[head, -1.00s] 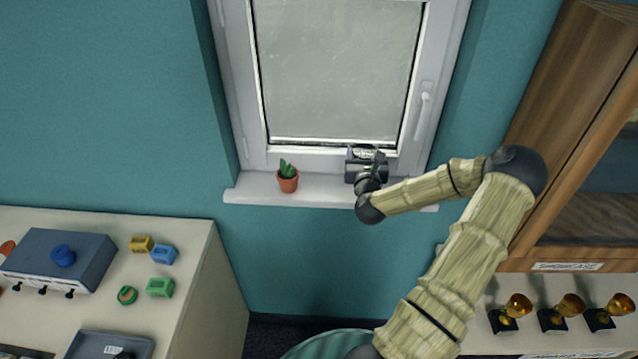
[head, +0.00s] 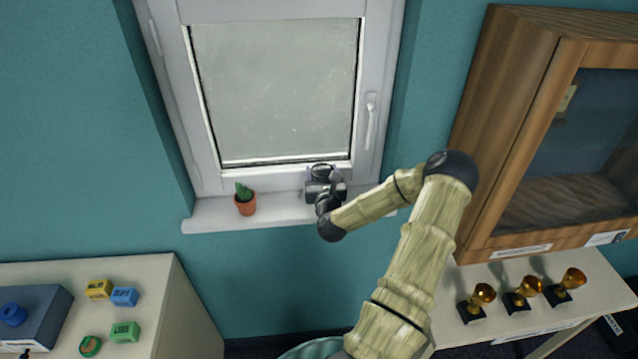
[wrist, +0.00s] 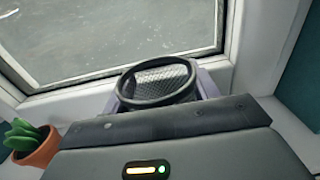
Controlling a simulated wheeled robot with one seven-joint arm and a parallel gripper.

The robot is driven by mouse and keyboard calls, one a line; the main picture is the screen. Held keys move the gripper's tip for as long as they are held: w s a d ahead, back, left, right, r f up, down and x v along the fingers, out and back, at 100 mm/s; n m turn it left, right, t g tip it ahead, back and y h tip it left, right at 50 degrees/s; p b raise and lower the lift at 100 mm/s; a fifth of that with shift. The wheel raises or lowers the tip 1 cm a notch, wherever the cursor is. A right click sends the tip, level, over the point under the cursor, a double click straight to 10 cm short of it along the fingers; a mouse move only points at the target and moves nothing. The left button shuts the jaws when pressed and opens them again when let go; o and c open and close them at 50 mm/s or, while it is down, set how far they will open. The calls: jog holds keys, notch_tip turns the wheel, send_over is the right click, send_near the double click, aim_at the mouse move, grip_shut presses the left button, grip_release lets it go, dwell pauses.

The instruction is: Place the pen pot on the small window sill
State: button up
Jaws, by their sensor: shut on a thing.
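The pen pot (wrist: 160,82) is a dark mesh cup with a thick black rim. In the wrist view it stands between the pale lilac fingers of my gripper (wrist: 163,90), which is shut on it. In the head view the pot's dark rim (head: 321,171) shows just beyond my gripper (head: 325,182), at the right part of the white window sill (head: 285,210), close to the window frame. The pot looks upright. Its base is hidden by my gripper, so I cannot tell whether it touches the sill.
A small cactus in a terracotta pot (head: 245,204) stands on the sill to the left. Bare sill lies between it and my gripper. A wooden display cabinet (head: 520,130) and several gold trophies (head: 522,294) are at the right. A table (head: 170,300) with coloured blocks is at the lower left.

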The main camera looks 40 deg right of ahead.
jog(key=shift+w, duration=0.1)
jog(key=shift+f+p, duration=0.65)
jog(key=shift+f, duration=1.45)
